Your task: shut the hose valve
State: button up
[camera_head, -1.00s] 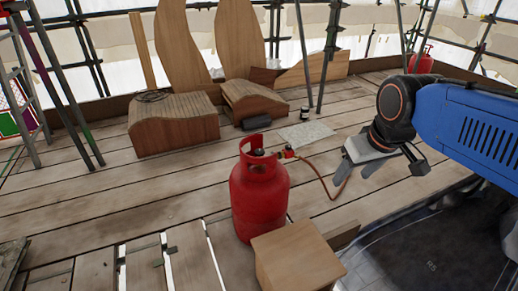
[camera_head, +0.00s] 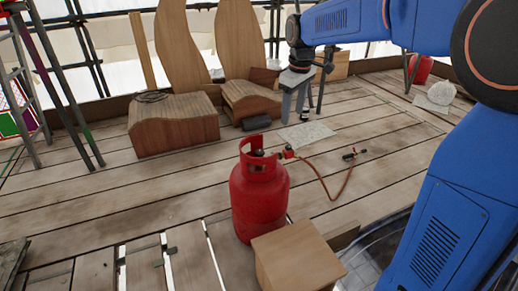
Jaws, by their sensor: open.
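A red gas cylinder (camera_head: 260,201) stands upright on the plank deck. A small red valve or regulator (camera_head: 288,151) sits at its top right. A brown-orange hose (camera_head: 326,181) runs from there over the planks to a torch-like fitting (camera_head: 353,155) lying on the deck, dark with a red part. The fitting is too small to tell its valve's position. My gripper (camera_head: 294,108) points down, open and empty, behind the cylinder and above a pale sheet on the deck. It is apart from the hose and the cylinder.
A wooden block (camera_head: 298,257) stands close in front of the cylinder. Curved wooden pieces (camera_head: 172,122) stand at the back left. The pale sheet (camera_head: 306,134) lies flat behind the cylinder. A second red cylinder (camera_head: 421,69) is at the back right. Planks left of the cylinder are clear.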

aim_at(259, 152)
jog(key=w+a+f+n+g, duration=0.1)
jog(key=w+a+f+n, duration=0.1)
jog(key=w+a+f, duration=0.45)
jog(key=w+a+f+n+g, duration=0.1)
jog(key=w+a+f+n, duration=0.15)
jog(key=w, duration=0.65)
jog(key=f, duration=1.7)
jog(key=shift+a, duration=0.3)
jog(key=c, duration=1)
